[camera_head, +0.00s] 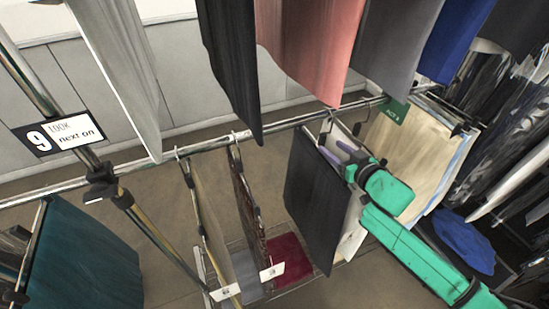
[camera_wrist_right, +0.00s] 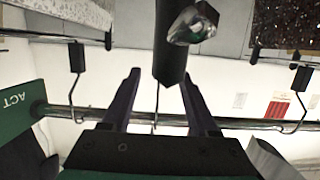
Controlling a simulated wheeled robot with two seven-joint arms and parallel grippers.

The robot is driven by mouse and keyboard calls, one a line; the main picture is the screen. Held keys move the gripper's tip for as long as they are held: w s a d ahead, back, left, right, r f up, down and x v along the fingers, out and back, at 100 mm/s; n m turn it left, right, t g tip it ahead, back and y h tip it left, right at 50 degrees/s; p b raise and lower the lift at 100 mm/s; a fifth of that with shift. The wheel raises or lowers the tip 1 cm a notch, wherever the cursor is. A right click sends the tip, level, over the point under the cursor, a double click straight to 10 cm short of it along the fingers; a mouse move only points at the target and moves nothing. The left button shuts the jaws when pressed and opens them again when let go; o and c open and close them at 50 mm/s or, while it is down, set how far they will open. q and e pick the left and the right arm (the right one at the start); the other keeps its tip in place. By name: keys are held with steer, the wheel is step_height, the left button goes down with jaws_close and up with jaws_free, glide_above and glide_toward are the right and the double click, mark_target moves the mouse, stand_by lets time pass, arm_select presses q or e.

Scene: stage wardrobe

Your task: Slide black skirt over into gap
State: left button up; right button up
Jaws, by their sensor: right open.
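The black skirt (camera_head: 316,208) hangs from the lower rail (camera_head: 282,126) in the head view, left of my right gripper. My right gripper (camera_head: 335,151) is open, its purple fingers at the skirt's hanger, just below the rail. In the right wrist view, the open fingers (camera_wrist_right: 159,78) stand on either side of a thin hanger hook and a dark hanger bar (camera_wrist_right: 170,42). Whether they touch it I cannot tell. A stretch of bare rail lies between the black skirt and the patterned garment (camera_head: 247,208) to its left. My left gripper is not in view.
A cream garment (camera_head: 395,148) and a green "ACT" divider (camera_head: 397,112) are right of the skirt. Narrow garments hang further left, near a "9 LOOK next on" sign (camera_head: 59,133). Above hang a pink garment (camera_head: 312,45) and others. A red item (camera_head: 286,258) lies below.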

mark_target(324, 141)
steer(key=shift+b+x, duration=1.4)
steer(key=shift+x, duration=1.55)
steer(key=shift+s+a, duration=2.65)
steer(key=shift+a, duration=4.05)
steer(key=s+d+p, duration=0.2)
steer(key=s+d, duration=0.4)
steer(key=s, duration=0.5)
steer(key=shift+s+p, duration=0.3)
